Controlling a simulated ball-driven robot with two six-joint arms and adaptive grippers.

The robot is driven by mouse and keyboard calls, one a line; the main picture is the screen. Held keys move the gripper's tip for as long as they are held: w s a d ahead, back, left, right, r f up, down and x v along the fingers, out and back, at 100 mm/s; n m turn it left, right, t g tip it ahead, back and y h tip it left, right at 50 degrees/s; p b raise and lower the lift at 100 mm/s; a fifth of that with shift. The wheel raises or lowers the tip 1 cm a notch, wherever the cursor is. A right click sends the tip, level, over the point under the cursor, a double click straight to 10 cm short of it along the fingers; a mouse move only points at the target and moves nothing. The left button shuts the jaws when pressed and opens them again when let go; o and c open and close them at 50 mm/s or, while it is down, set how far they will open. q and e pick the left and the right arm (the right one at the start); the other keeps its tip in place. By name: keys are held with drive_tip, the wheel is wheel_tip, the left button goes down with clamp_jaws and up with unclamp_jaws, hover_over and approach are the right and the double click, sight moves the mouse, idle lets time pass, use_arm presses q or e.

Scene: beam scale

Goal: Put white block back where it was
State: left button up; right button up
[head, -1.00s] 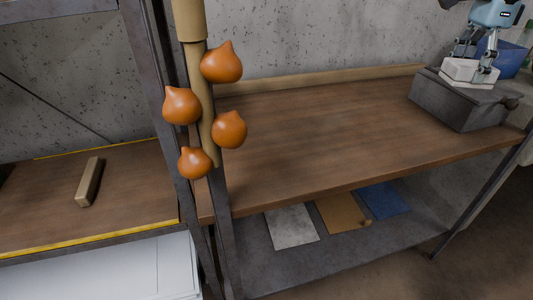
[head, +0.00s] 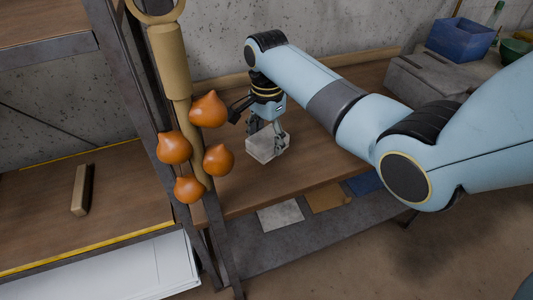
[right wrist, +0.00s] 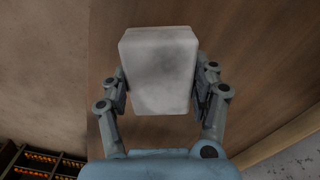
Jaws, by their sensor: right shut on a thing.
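The white block (head: 267,145) is a pale, boxy piece at the left part of the wooden workbench (head: 240,185). My right gripper (head: 266,138) reaches down over it and is shut on it. In the right wrist view the block (right wrist: 158,70) sits between the two fingers of the gripper (right wrist: 160,88), with wood behind it. I cannot tell whether the block touches the bench top. My left gripper does not show.
Orange onion-shaped things (head: 209,109) hang on a pole just left of the block. A grey box (head: 426,80) and a blue bin (head: 461,39) stand at the right. White (head: 280,215), tan (head: 327,196) and blue (head: 366,183) squares lie on the lower shelf.

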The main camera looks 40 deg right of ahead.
sight(268, 137)
wheel_tip(268, 137, down, 5)
drive_tip(key=shift+f+b, duration=0.15)
drive_tip(key=shift+b, duration=0.2)
drive_tip(key=o, duration=1.1)
wheel_tip(268, 137, up, 12)
drive_tip(key=shift+r+p, duration=0.1)
drive_tip(key=shift+p, duration=0.7)
